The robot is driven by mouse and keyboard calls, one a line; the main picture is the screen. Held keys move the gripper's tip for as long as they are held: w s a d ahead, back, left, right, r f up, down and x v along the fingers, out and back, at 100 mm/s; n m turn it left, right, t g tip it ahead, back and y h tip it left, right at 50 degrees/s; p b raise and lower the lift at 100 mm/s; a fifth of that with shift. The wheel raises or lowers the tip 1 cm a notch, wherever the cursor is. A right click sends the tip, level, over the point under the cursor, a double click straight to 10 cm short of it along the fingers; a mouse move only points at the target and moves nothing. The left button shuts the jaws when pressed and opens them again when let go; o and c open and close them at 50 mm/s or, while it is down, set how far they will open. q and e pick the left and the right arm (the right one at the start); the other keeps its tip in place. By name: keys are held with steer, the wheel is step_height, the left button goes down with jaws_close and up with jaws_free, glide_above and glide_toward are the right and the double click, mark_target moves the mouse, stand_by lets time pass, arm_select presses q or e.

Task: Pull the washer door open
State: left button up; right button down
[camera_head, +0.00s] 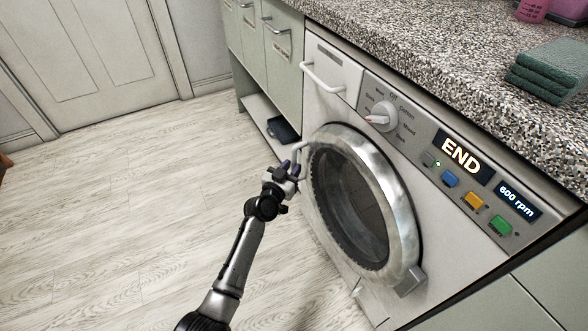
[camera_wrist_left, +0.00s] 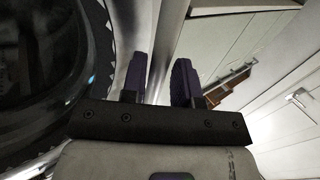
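The washer door (camera_head: 365,200) is a round dark-glass door with a silver ring, closed against the white washer front. Its pale handle (camera_head: 298,150) is a loop on the ring's left side. My left gripper (camera_head: 290,168) is at this handle, with its purple fingers beside it. In the left wrist view, the two fingers of my left gripper (camera_wrist_left: 160,80) stand apart with a light strip between them, apparently the handle; whether they press on it is unclear. The dark door glass (camera_wrist_left: 40,60) fills the left of that view. My right gripper is not in view.
A speckled countertop (camera_head: 430,50) runs above the washer, with folded green towels (camera_head: 550,70) on it. The control panel (camera_head: 440,140) shows END. Green cabinets (camera_head: 265,50) stand to the left. The wooden floor (camera_head: 130,210) left of the door is clear.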

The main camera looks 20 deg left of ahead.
arm_select(q)
steer(key=shift+w+d, duration=0.15)
steer(key=shift+w, duration=0.75)
jaws_close()
